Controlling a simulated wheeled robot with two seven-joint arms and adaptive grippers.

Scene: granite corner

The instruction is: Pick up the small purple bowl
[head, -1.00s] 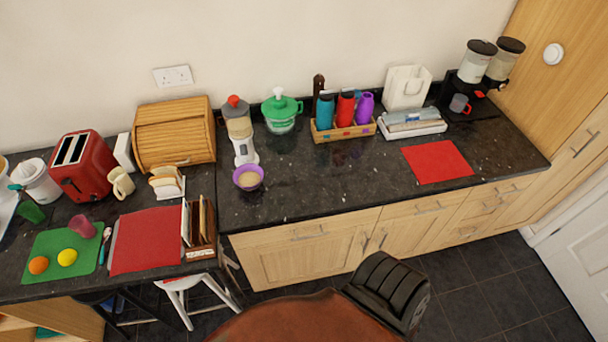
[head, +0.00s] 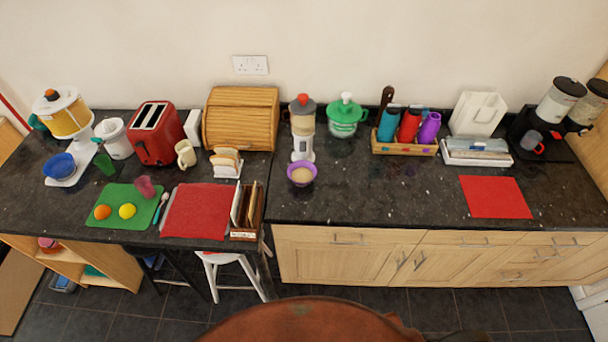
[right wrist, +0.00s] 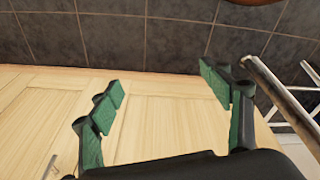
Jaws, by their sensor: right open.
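The small purple bowl (head: 301,174) stands upright on the dark granite counter, in front of a blender-like appliance with a red top (head: 302,128). Something pale fills its inside. My right gripper (right wrist: 165,95) shows in the right wrist view, with its green-padded fingers spread wide and nothing between them. Pale wooden cabinet fronts and dark floor tiles lie behind the fingers, and the bowl is not in that view. Neither gripper shows in the head view now.
A green-lidded container (head: 345,117) and a crate of bottles (head: 404,147) stand right of the bowl. A wooden bread box (head: 240,118) and toast rack (head: 226,162) stand left. Counter is clear in front and right of the bowl, up to a red mat (head: 495,197).

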